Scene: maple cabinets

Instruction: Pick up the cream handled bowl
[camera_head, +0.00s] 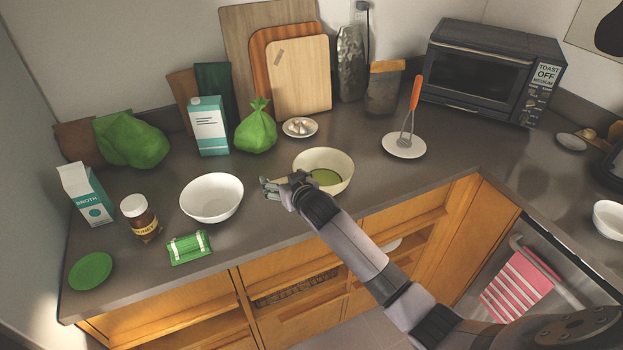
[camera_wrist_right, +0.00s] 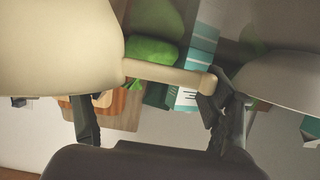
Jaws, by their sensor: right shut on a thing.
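The cream handled bowl (camera_head: 337,160) is in the middle of the counter in the head view, with a green patch inside it. My right gripper (camera_head: 272,186) is at the bowl's left side, where the handle is hidden by the gripper. In the right wrist view the bowl's cream wall (camera_wrist_right: 55,45) fills the upper left, and its short handle (camera_wrist_right: 165,76) reaches between my fingers. The gripper is shut on this handle. The bowl looks upright; I cannot tell whether it touches the counter. My left gripper is not in view.
A white bowl (camera_head: 212,197) stands close to the left of my gripper. A green bag (camera_head: 256,128) and small plate (camera_head: 300,128) are behind.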

